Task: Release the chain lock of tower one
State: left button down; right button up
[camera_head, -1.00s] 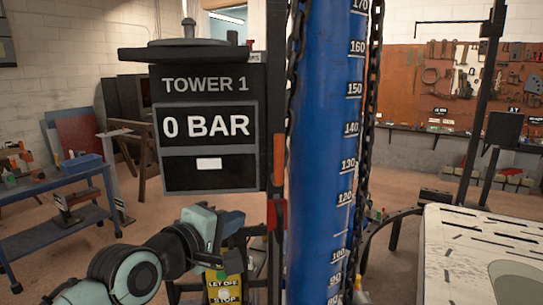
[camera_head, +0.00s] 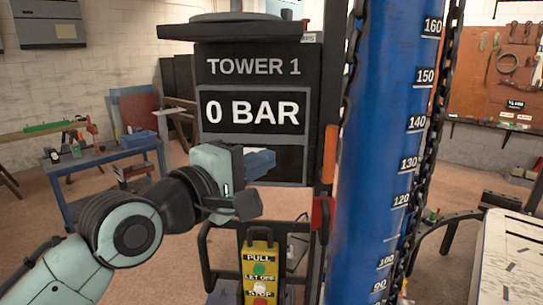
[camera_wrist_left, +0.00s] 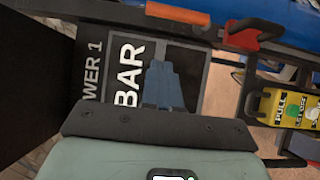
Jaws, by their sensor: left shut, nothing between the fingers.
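Tower one shows as a black sign (camera_head: 253,68) reading TOWER 1, with a 0 BAR display (camera_head: 252,111), beside a blue column (camera_head: 385,130) with a height scale. A dark chain (camera_head: 350,85) hangs along the column's left side. Left of it, a black post carries an orange piece (camera_head: 329,155) and a red lever-like piece (camera_head: 320,215); I cannot tell which is the chain lock. My left gripper (camera_head: 270,163) is shut and empty before the display's lower edge, left of both pieces. The left wrist view shows its blue fingers (camera_wrist_left: 165,85), the orange piece (camera_wrist_left: 177,14) and red piece (camera_wrist_left: 255,28).
A yellow control box (camera_head: 259,270) marked PULL, LET OFF and STOP stands below my gripper. A black tube frame surrounds it. A white bench surface (camera_head: 510,260) stands at right. A blue workbench (camera_head: 105,165) stands behind at left.

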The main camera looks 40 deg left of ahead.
pick_arm(q)
jog(key=p, duration=0.2)
send_near(328, 151)
jog(key=w+a+r, duration=0.2)
jog(key=w+a, duration=0.2)
jog(key=shift+w+d+f+p, duration=0.2)
jog(key=shift+w+d, duration=0.15)
jog(key=shift+w, duration=0.15)
jog(key=shift+w+d+f+p, duration=0.1)
jog(key=shift+w+d+p, duration=0.15)
jog(key=shift+w, duration=0.25)
jog(key=shift+w+d+f, duration=0.1)
jog(key=shift+w+d, duration=0.35)
jog(key=shift+d, duration=0.25)
pick_arm(e)
jog(key=w+r, duration=0.1)
jog(key=r, duration=0.1)
jog(key=w+r, duration=0.2)
jog(key=shift+w+r, duration=0.15)
jog(key=shift+r, duration=0.1)
pick_arm(q)
jog(key=shift+s, duration=0.1)
